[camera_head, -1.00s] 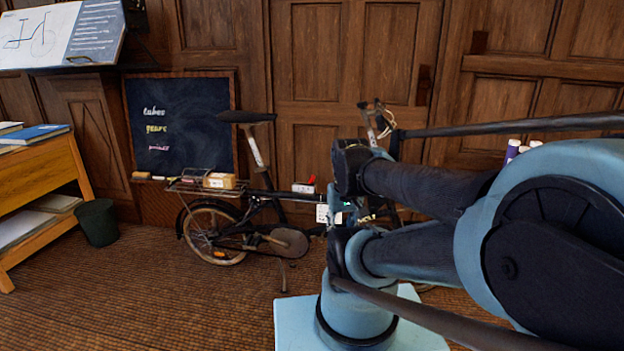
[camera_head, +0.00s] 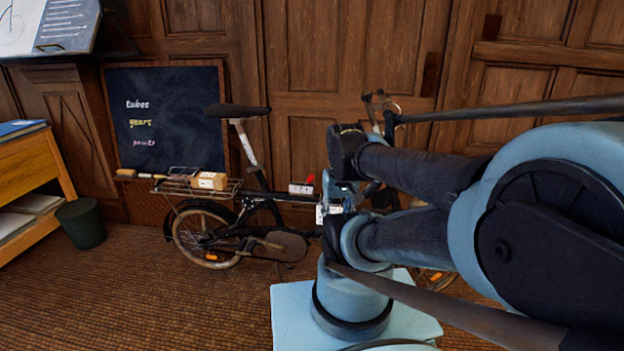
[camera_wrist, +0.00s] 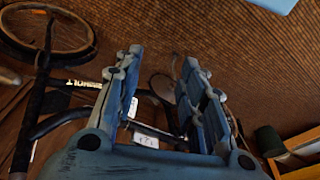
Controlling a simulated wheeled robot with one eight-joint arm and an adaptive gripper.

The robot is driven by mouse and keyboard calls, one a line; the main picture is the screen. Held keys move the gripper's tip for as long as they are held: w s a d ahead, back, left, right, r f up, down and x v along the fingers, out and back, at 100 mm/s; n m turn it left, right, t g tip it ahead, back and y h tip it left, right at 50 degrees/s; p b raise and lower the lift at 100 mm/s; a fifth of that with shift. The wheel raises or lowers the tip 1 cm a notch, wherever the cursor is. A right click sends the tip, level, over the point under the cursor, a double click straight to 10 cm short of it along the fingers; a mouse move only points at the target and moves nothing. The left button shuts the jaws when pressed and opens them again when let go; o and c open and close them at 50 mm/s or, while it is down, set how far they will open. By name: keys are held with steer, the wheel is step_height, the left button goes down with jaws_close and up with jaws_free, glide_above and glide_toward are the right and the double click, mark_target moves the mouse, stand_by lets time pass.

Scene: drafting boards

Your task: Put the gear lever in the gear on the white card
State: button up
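A folding bicycle (camera_head: 262,238) stands in front of the wood wall. On its frame sits a small white box with a red lever on top (camera_head: 309,181), seemingly the gear lever; its setting is too small to read. A white card (camera_head: 320,214) shows just below it, partly hidden by my arm. In the head view my arm hides most of the gripper near the bicycle.
A chalkboard (camera_head: 165,115) with the words tubes, gears and a third, unclear word leans behind the bicycle. A wooden block (camera_head: 209,181) lies on the rear rack. A dark bin (camera_head: 81,224) and wooden shelf (camera_head: 30,170) stand left. The carpet (camera_head: 170,310) in front is clear.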

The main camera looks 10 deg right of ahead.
step_height(320, 180, up, 6)
steer(key=f+n+t+h, duration=0.15)
steer(key=n+h, duration=0.25)
steer(key=n, duration=1.6)
glide_above(311, 175)
steer(key=s+a, duration=0.5)
steer(key=r, duration=0.1)
steer(key=x, duration=1.7)
steer(key=shift+a+f, duration=0.1)
jaws_close()
